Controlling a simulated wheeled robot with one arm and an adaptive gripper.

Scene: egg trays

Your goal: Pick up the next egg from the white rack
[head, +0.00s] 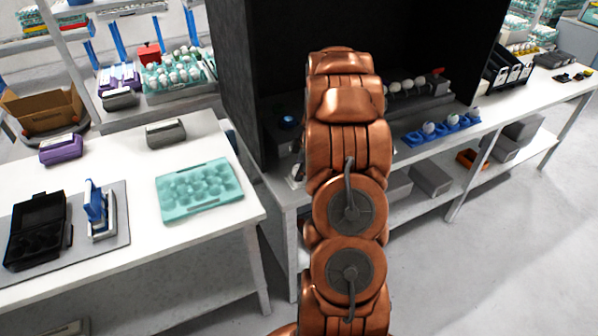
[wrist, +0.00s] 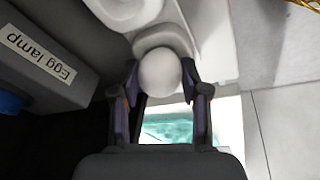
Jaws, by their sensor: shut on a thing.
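In the wrist view, a white egg (wrist: 159,71) sits between the two fingertips of my gripper (wrist: 160,88), which is shut on it. Just beyond the egg is a grey rounded form (wrist: 163,38); I cannot tell whether the egg touches it. A white piece with rounded hollows (wrist: 185,14), possibly the white rack, shows at the top of the wrist view. A dark grey box labelled "Egg lamp" (wrist: 60,50) stands left of my gripper. In the head view my arm hides the gripper and the held egg.
In the head view, a black booth (head: 245,70) surrounds the work spot. A grey rack (head: 435,97) with several white eggs and a blue holder (head: 412,139) with eggs are to the right. A teal tray (head: 200,208) and open black carton (head: 38,205) lie on the left table (head: 150,255).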

